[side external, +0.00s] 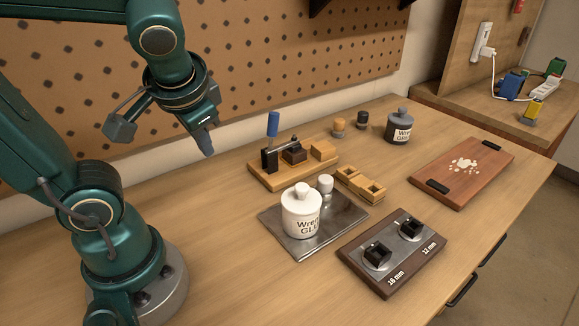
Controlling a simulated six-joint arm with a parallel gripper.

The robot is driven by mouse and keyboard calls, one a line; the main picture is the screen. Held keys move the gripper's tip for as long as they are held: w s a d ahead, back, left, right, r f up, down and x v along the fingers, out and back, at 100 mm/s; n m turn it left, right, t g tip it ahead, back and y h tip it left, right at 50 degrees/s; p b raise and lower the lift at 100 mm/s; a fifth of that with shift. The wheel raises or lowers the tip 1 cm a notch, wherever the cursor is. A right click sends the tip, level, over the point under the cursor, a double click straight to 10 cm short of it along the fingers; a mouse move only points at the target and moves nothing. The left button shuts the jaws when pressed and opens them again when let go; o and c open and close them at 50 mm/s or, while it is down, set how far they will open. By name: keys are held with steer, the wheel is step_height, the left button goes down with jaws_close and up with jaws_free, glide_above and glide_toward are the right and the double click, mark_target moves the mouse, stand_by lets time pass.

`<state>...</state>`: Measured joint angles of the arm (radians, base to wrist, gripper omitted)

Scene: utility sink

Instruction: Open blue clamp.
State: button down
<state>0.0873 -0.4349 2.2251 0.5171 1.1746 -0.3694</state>
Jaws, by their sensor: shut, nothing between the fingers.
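The blue clamp (273,125) is a toggle clamp with an upright blue handle and a dark metal body. It is mounted on a wooden base (262,180) near the pegboard. Its dark arm reaches right over a dark brown block (294,154) on the same base. I cannot tell whether the arm presses on the block. My gripper (207,152) is shut and empty, pointing down in the air to the left of the clamp, apart from it.
A white glue jar (301,215) and a small white bottle stand on a metal plate (274,228) in front of the clamp. A knob panel (391,278), a grey jar (399,129) and a cutting board (480,160) are to the right. The pegboard rises behind. The table's front left is clear.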

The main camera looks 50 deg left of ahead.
steer(key=w+a+r+m+y, duration=0.2)
steer(key=w+a+m+y, duration=0.15)
steer(key=w+y, duration=0.65)
steer(key=w+d+f+m+t, duration=0.5)
steer(key=w+d+f, duration=0.2)
steer(key=w, duration=0.1)
steer(key=shift+w+d+m+t, duration=0.2)
steer(key=shift+d+m+t, duration=0.05)
steer(key=shift+m+t, duration=0.1)
steer(key=shift+f, duration=0.1)
steer(key=w+a, duration=0.1)
steer(key=a, duration=0.8)
steer(key=shift+a, duration=0.2)
